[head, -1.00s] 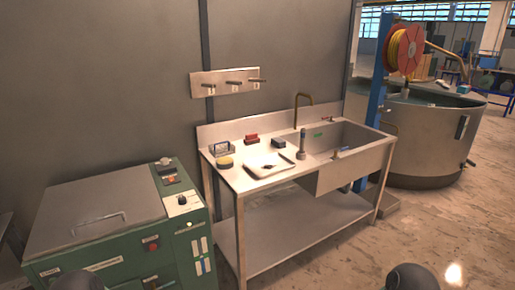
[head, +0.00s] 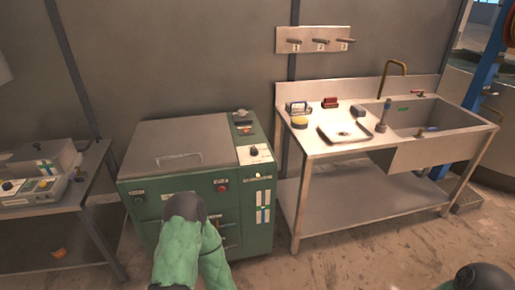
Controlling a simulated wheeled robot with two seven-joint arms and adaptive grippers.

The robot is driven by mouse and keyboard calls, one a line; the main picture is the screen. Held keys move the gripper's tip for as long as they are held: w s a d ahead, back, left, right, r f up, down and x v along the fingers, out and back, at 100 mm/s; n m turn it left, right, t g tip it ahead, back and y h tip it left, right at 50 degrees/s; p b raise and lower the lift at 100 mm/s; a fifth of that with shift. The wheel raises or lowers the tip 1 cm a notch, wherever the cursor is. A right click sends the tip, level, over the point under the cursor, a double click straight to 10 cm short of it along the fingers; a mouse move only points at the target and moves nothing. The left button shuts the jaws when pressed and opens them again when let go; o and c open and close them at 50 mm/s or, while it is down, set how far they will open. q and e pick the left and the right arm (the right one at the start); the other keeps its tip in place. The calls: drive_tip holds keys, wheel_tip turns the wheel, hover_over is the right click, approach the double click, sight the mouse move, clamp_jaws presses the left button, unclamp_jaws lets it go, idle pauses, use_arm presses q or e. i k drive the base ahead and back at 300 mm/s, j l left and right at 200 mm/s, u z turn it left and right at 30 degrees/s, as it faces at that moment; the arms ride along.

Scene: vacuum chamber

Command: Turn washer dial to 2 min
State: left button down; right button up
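The washer is a green cabinet (head: 150,195) with a grey metal lid, standing left of the sink bench in the head view. Its dial is a small black knob (head: 254,152) on a white plate on the right of its top. The dial's markings are too small to read. My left arm, green with a dark joint, covers part of the washer's front, apart from the dial in the picture. Neither gripper shows; only a dark rounded part of my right arm is at the bottom right edge.
A steel sink bench (head: 365,194) stands right of the washer, with a tray (head: 330,138) and small items on it. A wall panel (head: 297,40) has several taps numbered 1 to 3. A side table (head: 92,165) with instruments stands at the left. Bare floor lies in front.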

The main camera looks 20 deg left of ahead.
sight(253, 151)
drive_tip(key=u, duration=0.25)
drive_tip(key=i+u, duration=0.25)
drive_tip(key=u, duration=0.15)
drive_tip(key=i+j+u, duration=0.1)
drive_tip(key=i+u, duration=0.15)
drive_tip(key=u, duration=0.2)
drive_tip(key=i+l+u, duration=0.1)
drive_tip(key=u, duration=0.3)
drive_tip(key=i, duration=0.1)
